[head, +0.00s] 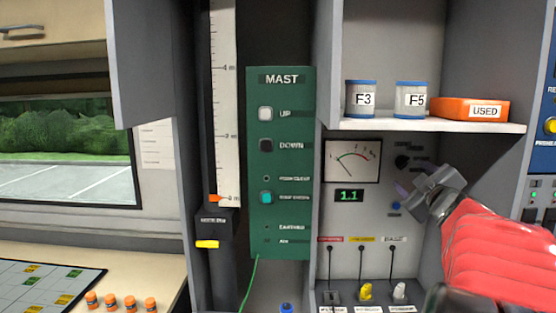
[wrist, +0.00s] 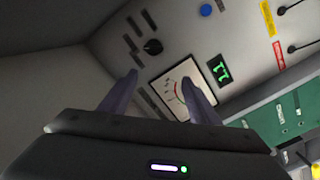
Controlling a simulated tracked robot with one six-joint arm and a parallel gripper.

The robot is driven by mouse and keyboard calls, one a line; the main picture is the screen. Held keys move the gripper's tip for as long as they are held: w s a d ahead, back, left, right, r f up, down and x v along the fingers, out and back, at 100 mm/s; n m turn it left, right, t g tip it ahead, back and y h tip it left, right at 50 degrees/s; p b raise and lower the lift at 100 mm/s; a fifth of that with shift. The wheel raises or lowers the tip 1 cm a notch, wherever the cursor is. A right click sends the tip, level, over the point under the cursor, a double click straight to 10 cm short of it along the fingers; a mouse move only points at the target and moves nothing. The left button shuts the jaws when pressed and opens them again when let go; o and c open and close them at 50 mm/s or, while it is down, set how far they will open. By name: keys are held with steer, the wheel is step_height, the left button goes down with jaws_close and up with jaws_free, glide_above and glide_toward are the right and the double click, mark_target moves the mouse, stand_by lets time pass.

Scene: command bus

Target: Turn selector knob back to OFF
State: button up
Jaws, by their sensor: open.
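The selector knob is a small black round knob (wrist: 152,47) on the grey meter panel. In the wrist view it lies beyond my fingertips, nearer the left one, with small dark label plates around it. In the head view the dark knob (head: 402,162) sits right of the dial meter, close to my fingers. My gripper (wrist: 159,80) is open and empty, and its fingertips appear apart from the knob. In the head view my gripper (head: 408,178) is in front of the panel's right side. The knob's pointer direction is too small to read.
The dial meter (head: 352,161) and the green 1.1 display (head: 349,196) are left of the knob. A blue button (head: 396,206) is below it. A shelf (head: 430,125) with F3 and F5 tins overhangs the panel. Several toggles stand below.

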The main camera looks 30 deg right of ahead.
mark_target(403, 164)
steer(key=s+d, duration=0.1)
steer(key=s+d+n, duration=0.1)
steer(key=d, duration=0.1)
steer(key=shift+s+f+y, duration=0.15)
steer(key=shift+y, duration=0.25)
steer(key=x, duration=1.3)
steer(key=shift+w+d+r, duration=0.15)
steer(key=shift+w+r, duration=0.1)
steer(key=shift+w, duration=0.15)
steer(key=shift+c, duration=0.7)
steer(key=shift+f, duration=0.1)
steer(key=c, duration=0.9)
